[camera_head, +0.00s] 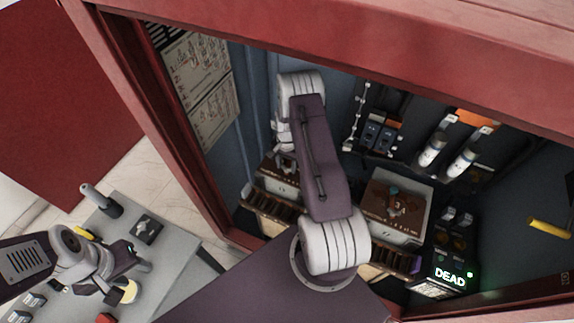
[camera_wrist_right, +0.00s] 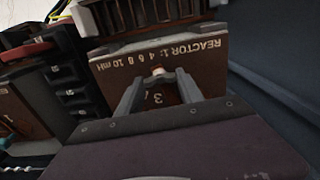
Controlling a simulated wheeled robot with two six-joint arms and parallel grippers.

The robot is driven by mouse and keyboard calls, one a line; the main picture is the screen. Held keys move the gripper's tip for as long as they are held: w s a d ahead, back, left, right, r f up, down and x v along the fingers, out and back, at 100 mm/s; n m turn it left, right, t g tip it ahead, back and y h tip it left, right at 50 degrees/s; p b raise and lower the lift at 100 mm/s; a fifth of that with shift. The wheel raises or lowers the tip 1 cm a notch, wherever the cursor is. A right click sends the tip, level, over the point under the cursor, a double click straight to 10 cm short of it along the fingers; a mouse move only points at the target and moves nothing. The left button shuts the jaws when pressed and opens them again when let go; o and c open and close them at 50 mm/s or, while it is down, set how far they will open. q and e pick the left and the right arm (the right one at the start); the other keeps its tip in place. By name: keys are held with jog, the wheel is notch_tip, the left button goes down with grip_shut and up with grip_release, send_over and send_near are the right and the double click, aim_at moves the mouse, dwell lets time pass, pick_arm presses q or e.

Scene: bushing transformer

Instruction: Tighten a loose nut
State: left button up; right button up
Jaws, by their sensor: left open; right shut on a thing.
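In the head view my right arm reaches into the red cabinet, and its gripper (camera_head: 284,150) is over a brown-topped reactor box (camera_head: 280,182), mostly hidden by the arm. In the right wrist view the gripper's two grey fingers (camera_wrist_right: 158,90) stand on either side of a small nut-like piece with a pale tip (camera_wrist_right: 158,71) on the box's face. The fingers are closed on it; the contact is partly hidden. The face reads "REACTOR 1: 4 6 8 10 mH". How tight the piece sits cannot be seen. My left gripper (camera_head: 138,268) is open above the grey console.
A second brown-topped box (camera_head: 395,200) with a teal knob is right of my right arm. A "DEAD" display (camera_head: 449,277) glows green below it. White cylinders (camera_head: 431,152) are on the back wall. The grey console (camera_head: 185,250) has a lever (camera_head: 100,199). The red cabinet frame surrounds my right arm.

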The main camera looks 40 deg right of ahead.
aim_at(287, 167)
jog(key=o, duration=1.4)
jog(key=shift+a+r, duration=0.1)
jog(key=shift+a, duration=0.05)
notch_tip(287, 167, up, 8)
jog(key=shift+r+b, duration=0.2)
jog(key=shift+b, duration=0.85)
jog(key=shift+r, duration=0.35)
jog(key=shift+s, duration=0.1)
